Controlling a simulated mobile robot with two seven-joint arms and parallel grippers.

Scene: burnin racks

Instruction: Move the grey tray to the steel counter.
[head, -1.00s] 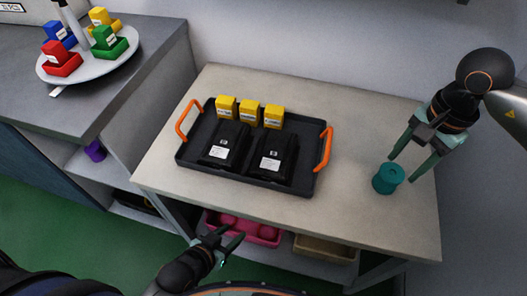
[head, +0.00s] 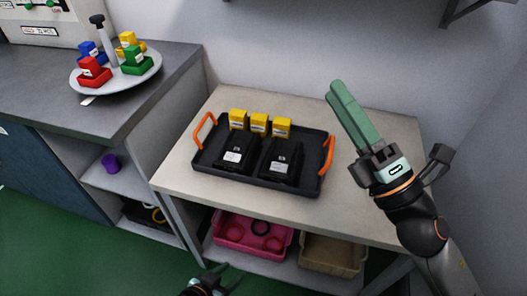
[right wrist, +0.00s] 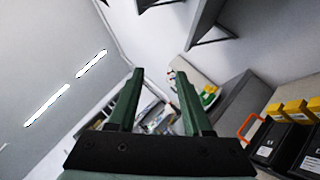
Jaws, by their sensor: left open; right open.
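The dark grey tray (head: 258,183) lies flat on a beige-topped table, with an orange handle at each end. It holds three yellow blocks (head: 259,123) and two black boxes (head: 281,161) with white labels. Part of it also shows in the right wrist view, with one orange handle (right wrist: 248,127). The grey counter (head: 120,96) is at the left. My right gripper (head: 338,92) is raised at the tray's right, apart from it; its fingers stand apart and empty in the right wrist view (right wrist: 157,76). My left gripper (head: 222,273) is open, low in front of the table, partly cut off.
On the counter stands a round stand (head: 118,72) with red, blue, yellow and green blocks. Under the table are a pink bin (head: 252,247) and a tan bin (head: 330,258). A purple cup (head: 110,163) sits on a shelf under the counter. A wall bracket (head: 465,10) hangs upper right.

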